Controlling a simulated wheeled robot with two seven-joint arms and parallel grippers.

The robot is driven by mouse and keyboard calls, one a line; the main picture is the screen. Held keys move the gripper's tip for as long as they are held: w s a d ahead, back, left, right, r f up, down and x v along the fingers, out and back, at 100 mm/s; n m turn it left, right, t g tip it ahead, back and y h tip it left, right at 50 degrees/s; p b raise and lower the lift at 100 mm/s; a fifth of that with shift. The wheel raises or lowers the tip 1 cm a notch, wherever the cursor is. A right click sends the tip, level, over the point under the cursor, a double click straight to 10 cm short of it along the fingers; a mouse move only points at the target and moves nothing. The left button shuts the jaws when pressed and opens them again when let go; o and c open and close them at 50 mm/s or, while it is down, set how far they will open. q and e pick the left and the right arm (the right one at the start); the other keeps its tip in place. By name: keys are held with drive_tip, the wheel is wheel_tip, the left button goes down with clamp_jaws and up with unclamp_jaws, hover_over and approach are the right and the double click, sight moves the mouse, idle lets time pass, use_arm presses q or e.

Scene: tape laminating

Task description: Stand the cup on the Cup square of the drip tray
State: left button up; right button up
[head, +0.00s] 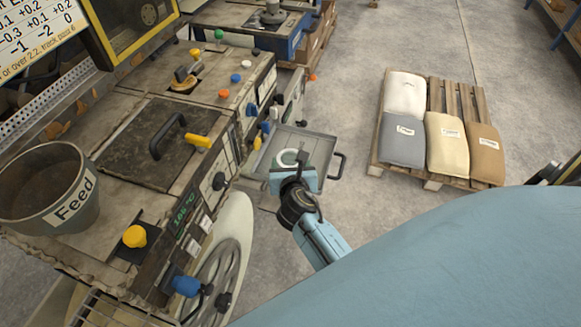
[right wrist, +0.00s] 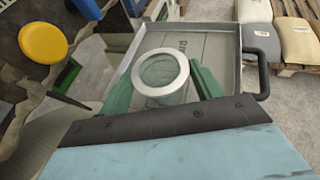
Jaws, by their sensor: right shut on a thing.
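The cup (head: 289,157) has a pale, ring-like rim and a greenish inside. In the right wrist view, the cup (right wrist: 160,72) sits between the green fingers of my right gripper (right wrist: 162,90), rim facing the camera. My right gripper (head: 293,172) is shut on it. The drip tray (head: 321,142) is a grey, shallow tray with a dark handle. The cup is over the tray's near part in the picture; I cannot tell whether it touches the floor of the tray. Partly hidden lettering shows on the tray (right wrist: 215,45) beyond the cup. My left gripper is not in view.
The worn machine (head: 160,215) with knobs, levers and a handwheel stands left of the tray. A Feed bucket (head: 45,195) sits on it. A pallet with several sacks (head: 405,95) lies at the right. Bare concrete floor separates the tray and pallet.

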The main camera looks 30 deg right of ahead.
drive_tip(key=shift+w+f, duration=0.1)
drive_tip(key=shift+f, duration=0.1)
drive_tip(key=shift+f, duration=0.15)
drive_tip(key=o, duration=1)
drive_tip(key=shift+r, duration=0.25)
drive_tip(key=shift+s+a+r, duration=0.15)
drive_tip(key=shift+s, duration=0.2)
drive_tip(key=p+v, duration=0.1)
drive_tip(key=v, duration=1)
drive_tip(key=shift+p, duration=0.4)
